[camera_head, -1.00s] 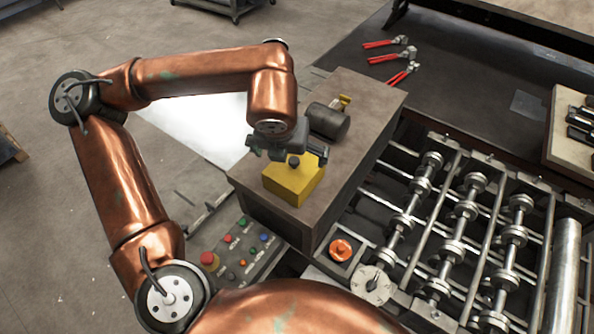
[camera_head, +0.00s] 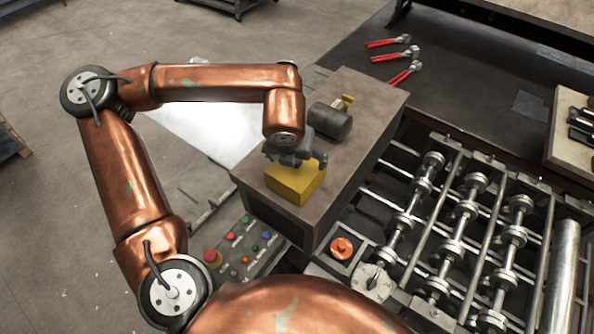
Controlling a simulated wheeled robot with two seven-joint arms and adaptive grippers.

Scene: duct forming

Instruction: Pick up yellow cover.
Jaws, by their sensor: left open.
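The yellow cover (camera_head: 295,186) is a box-shaped piece on the brown top of a machine housing (camera_head: 370,100). My left gripper (camera_head: 295,163) is right at the top of the cover, pointing down, and hides its upper part. Its jaws are open. I cannot tell whether the fingers touch the cover. My right gripper is not in view.
A dark cylindrical motor (camera_head: 330,121) stands just behind the cover. A control panel (camera_head: 240,248) with coloured buttons is at front left. Rollers on shafts (camera_head: 455,240) fill the right. Red-handled tools (camera_head: 405,72) lie on the dark table.

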